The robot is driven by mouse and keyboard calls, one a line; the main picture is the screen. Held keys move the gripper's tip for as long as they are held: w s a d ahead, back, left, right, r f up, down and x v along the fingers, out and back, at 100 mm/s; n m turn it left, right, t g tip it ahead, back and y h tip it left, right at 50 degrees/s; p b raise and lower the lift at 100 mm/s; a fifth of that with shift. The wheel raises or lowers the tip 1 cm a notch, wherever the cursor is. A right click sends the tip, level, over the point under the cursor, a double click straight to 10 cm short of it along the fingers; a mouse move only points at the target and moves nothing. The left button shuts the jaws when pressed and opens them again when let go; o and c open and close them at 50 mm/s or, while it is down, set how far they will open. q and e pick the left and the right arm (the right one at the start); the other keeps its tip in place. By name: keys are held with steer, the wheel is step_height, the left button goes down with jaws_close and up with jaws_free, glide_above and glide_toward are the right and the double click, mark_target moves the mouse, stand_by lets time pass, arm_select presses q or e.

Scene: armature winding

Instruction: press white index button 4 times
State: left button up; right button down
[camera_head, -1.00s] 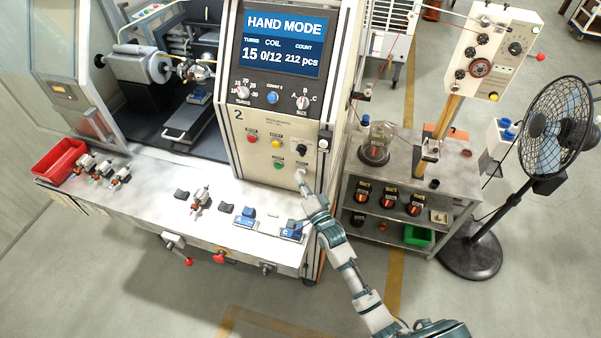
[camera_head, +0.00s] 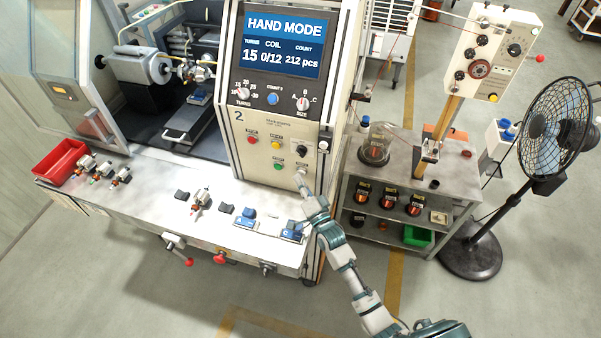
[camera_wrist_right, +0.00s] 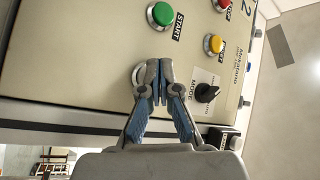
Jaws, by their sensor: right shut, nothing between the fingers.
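The white index button (camera_head: 301,170) is at the lower right of the machine's control panel, right of the green start button (camera_head: 278,166). In the right wrist view the white button (camera_wrist_right: 137,76) shows only in part, with its right side hidden behind my fingertips. My right gripper (camera_head: 303,184) is shut and empty, pointing at the panel right at the white button; it also shows in the right wrist view (camera_wrist_right: 157,72). I cannot tell whether the tips touch the button. My left gripper is not in view.
Red (camera_wrist_right: 222,5) and yellow (camera_wrist_right: 213,44) buttons and a black mode knob (camera_wrist_right: 206,92) sit near the gripper. The screen (camera_head: 283,43) reads HAND MODE, coil 0/12. Below the panel, a white worktop (camera_head: 150,190) holds small parts and blue blocks.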

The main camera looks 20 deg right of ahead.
steer(key=shift+s+a, duration=0.25)
steer(key=shift+s, duration=0.15)
steer(key=s+a, duration=0.1)
steer(key=s, duration=0.1)
steer(key=s+a+p, duration=0.1)
steer(key=s+a, duration=0.1)
steer(key=shift+s, duration=0.1)
stand_by(0.4)
stand_by(0.7)
